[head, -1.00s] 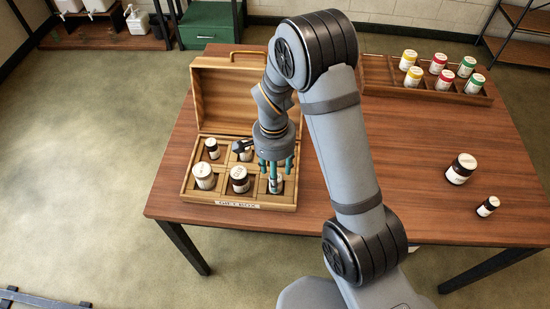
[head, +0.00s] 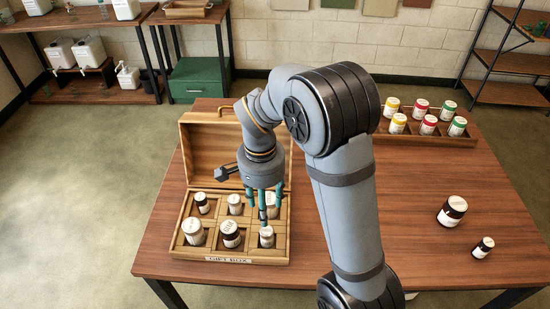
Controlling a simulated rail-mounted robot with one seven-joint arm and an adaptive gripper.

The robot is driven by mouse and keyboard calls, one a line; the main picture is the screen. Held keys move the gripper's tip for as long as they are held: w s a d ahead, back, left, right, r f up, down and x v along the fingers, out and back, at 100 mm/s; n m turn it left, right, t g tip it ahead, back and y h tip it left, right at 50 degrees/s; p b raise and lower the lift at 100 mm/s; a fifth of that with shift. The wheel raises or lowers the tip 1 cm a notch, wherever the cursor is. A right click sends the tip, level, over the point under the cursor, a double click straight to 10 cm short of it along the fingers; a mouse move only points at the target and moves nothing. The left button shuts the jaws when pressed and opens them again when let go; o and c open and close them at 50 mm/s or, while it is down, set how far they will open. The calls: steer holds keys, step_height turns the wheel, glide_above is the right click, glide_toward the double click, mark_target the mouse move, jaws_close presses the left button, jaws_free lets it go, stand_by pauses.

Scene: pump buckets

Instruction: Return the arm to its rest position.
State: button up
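My gripper (head: 265,210) points down above the front right part of the open gift box (head: 228,260), with its teal fingers apart and nothing seen between them. The fingertips appear just above a small white-capped jar (head: 266,236) in the front right compartment. The exact gap between fingers and jar is hard to judge. The back right compartment is partly hidden.
A wooden tray (head: 440,138) with several yellow-, red- and green-lidded jars is at the back right. The box lid (head: 205,150) stands open behind the box.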

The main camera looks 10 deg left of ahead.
mark_target(267, 231)
step_height(267, 231, down, 13)
steer(key=shift+s+d+r, duration=0.1)
steer(key=shift+d, duration=0.05)
steer(key=shift+r, duration=2)
